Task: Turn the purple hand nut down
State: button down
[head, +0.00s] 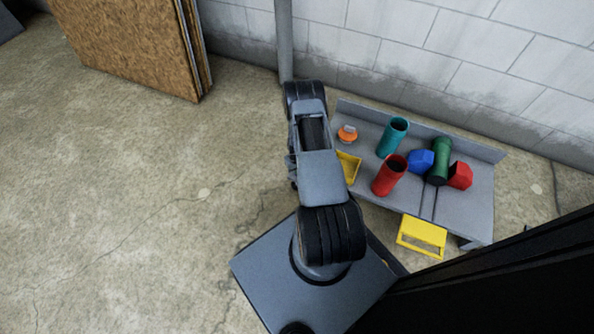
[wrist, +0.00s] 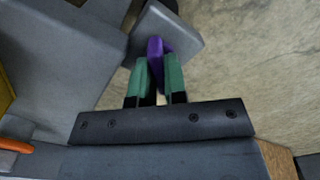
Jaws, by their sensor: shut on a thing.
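The purple hand nut (wrist: 154,50) shows in the wrist view between the two green fingertips of my gripper (wrist: 160,75). My gripper is shut on it, with a finger on each side. The nut sits against a grey block-like part (wrist: 178,30) at the end of the grey bench. The fingers hide part of the nut, and its thread cannot be made out. In the head view my arm hides both the gripper and the nut.
The grey bench (head: 466,213) stands by the block wall. It bears a teal cylinder (head: 392,138), a red cylinder (head: 389,175), a green cylinder (head: 439,160), a blue piece (head: 420,161), an orange item (head: 347,134) and a yellow tray (head: 348,167).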

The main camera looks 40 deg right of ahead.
jog(key=m+b, duration=0.1)
jog(key=m, duration=0.3)
jog(key=shift+f+m, duration=0.1)
jog(key=shift+m, duration=0.2)
jog(key=shift+s+m+b, duration=0.1)
jog(key=shift+m+b, duration=0.25)
jog(key=shift+m, duration=1.85)
jog(key=c, duration=1.2)
grip_release()
jog(key=shift+o, duration=0.2)
notch_tip(320, 180, up, 14)
jog(key=p, duration=0.5)
jog(key=shift+p, duration=0.35)
